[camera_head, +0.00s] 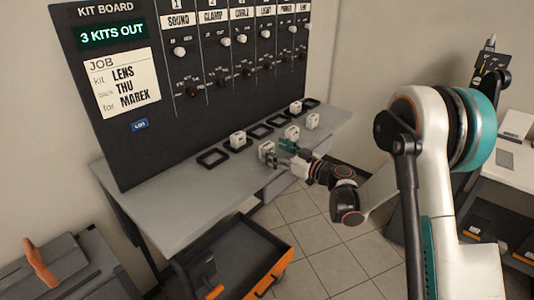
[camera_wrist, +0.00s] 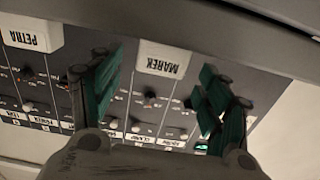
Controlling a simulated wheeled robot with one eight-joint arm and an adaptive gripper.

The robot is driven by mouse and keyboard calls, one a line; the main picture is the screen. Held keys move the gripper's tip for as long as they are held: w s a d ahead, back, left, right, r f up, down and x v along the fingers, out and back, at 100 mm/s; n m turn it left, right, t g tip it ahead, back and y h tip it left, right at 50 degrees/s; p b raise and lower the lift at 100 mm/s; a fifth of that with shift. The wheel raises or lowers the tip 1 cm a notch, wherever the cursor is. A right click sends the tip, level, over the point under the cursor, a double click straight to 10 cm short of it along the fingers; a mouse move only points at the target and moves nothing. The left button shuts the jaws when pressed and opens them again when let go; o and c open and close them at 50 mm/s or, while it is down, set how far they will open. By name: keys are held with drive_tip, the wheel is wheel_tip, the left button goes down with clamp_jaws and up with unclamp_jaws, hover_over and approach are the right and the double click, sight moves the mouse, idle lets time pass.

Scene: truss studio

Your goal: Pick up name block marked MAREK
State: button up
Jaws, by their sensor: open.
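The white block marked MAREK (camera_wrist: 160,58) shows in the wrist view with its lettering upside down, between the two teal-padded fingers of my gripper (camera_wrist: 156,78). The fingers are apart, with a gap on each side of the block. In the head view my gripper (camera_head: 279,154) is at the front edge of the grey bench, close to a white block (camera_head: 266,149) that appears to be the same one; its lettering is too small to read there. Another white block marked PETRA (camera_wrist: 32,33) stands left of it in the wrist view.
More white blocks (camera_head: 238,139) and several black square frames (camera_head: 213,158) are on the bench (camera_head: 165,210). The kit board (camera_head: 200,75) rises behind, with a job card (camera_head: 123,84) reading LENS, THU, MAREK. An orange-edged cart (camera_head: 240,258) stands below the bench.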

sight(270, 147)
drive_tip(key=b+x, duration=0.1)
drive_tip(key=x, duration=0.3)
drive_tip(key=shift+w+a+r, duration=0.1)
drive_tip(key=shift+c, duration=0.6)
drive_tip(key=c, duration=1.1)
drive_tip(key=shift+o, duration=0.2)
drive_tip(key=shift+r, duration=0.15)
